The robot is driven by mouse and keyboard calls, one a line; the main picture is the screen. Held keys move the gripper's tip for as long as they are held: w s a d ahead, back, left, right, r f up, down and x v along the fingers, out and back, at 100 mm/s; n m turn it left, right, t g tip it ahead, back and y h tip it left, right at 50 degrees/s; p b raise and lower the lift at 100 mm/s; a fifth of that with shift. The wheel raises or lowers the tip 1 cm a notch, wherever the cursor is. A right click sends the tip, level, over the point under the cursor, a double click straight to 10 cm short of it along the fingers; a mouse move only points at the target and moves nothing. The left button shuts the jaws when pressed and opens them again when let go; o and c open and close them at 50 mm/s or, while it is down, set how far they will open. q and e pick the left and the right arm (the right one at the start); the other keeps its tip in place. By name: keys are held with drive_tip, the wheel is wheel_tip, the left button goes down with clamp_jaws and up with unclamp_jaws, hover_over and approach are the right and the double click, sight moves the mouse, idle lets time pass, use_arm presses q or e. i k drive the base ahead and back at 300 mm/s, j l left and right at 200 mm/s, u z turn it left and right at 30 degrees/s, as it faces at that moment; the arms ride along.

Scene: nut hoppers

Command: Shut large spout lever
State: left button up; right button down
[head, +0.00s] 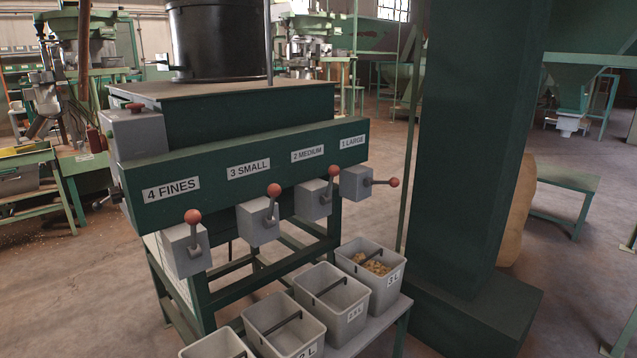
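The large spout (355,183) is a grey box under the label "1 LARGE" at the right end of the green hopper front. Its lever (380,182) points sideways to the right, nearly level, and ends in a red knob. The levers of the fines spout (193,229), small spout (272,202) and medium spout (330,184) point upward. Below the large spout, a grey bin (391,291) holds some light brown nuts. Neither of my grippers is in view.
More grey bins, such as this one (318,305), stand in a row on a low bench (373,336) and look empty. A thick green column (470,130) stands close to the right of the large spout. Open concrete floor lies left and right.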

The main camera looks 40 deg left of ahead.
sight(393, 182)
drive_tip(key=i+u, duration=0.2)
drive_tip(key=u, duration=0.15)
drive_tip(key=i+u, duration=0.35)
drive_tip(key=i+l+u, duration=0.1)
drive_tip(key=u, duration=0.25)
